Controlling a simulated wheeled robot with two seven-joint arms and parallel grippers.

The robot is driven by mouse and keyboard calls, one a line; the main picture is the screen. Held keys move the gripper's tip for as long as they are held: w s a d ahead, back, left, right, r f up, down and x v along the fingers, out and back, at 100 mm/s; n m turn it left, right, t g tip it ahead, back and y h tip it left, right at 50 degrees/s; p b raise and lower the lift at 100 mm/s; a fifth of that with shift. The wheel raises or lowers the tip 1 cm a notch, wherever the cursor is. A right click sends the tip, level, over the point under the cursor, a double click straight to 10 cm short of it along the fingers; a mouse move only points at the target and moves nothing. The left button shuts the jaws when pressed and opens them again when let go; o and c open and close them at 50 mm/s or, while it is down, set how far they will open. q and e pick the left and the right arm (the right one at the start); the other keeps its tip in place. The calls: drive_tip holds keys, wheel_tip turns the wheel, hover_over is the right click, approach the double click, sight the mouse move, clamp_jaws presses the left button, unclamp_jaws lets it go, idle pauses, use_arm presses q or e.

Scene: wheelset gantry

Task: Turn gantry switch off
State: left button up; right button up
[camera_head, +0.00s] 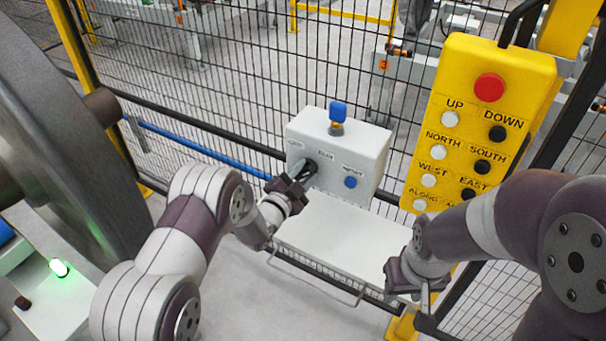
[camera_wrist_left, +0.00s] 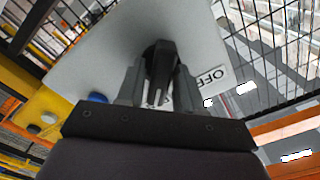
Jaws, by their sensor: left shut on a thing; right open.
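The gantry switch is a black rotary knob (camera_wrist_left: 160,62) on the front of a light grey control box (camera_head: 345,147). My left gripper (camera_head: 303,173) is at the box's front face. In the left wrist view my left gripper (camera_wrist_left: 158,85) has one finger on each side of the knob and is shut on it. An OFF label (camera_wrist_left: 207,79) shows beside the knob in that view. The knob is mostly hidden behind my gripper in the head view. My right gripper (camera_head: 425,293) is open and empty at the lower right, apart from the box.
A blue knob (camera_head: 338,111) tops the box and a blue button (camera_head: 350,182) is on its front. A grey shelf (camera_head: 335,240) lies below. A yellow pendant (camera_head: 480,125) with a red button hangs at right. Mesh fence stands behind; a large wheel (camera_head: 60,130) is at left.

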use_arm(q)
drive_tip(key=shift+f, duration=0.1)
drive_tip(key=shift+f+n+b, duration=0.1)
drive_tip(key=shift+n+b, duration=0.7)
drive_tip(key=shift+n, duration=0.2)
drive_tip(key=n+b, duration=0.1)
drive_tip(key=n, duration=0.1)
drive_tip(key=shift+n+b, duration=0.3)
drive_tip(key=n+b, duration=0.2)
drive_tip(key=n, duration=0.3)
drive_tip(key=shift+a, duration=0.1)
drive_tip(key=n+b, duration=0.1)
drive_tip(key=n, duration=0.3)
drive_tip(key=shift+n+b, duration=0.5)
drive_tip(key=shift+n, duration=1.5)
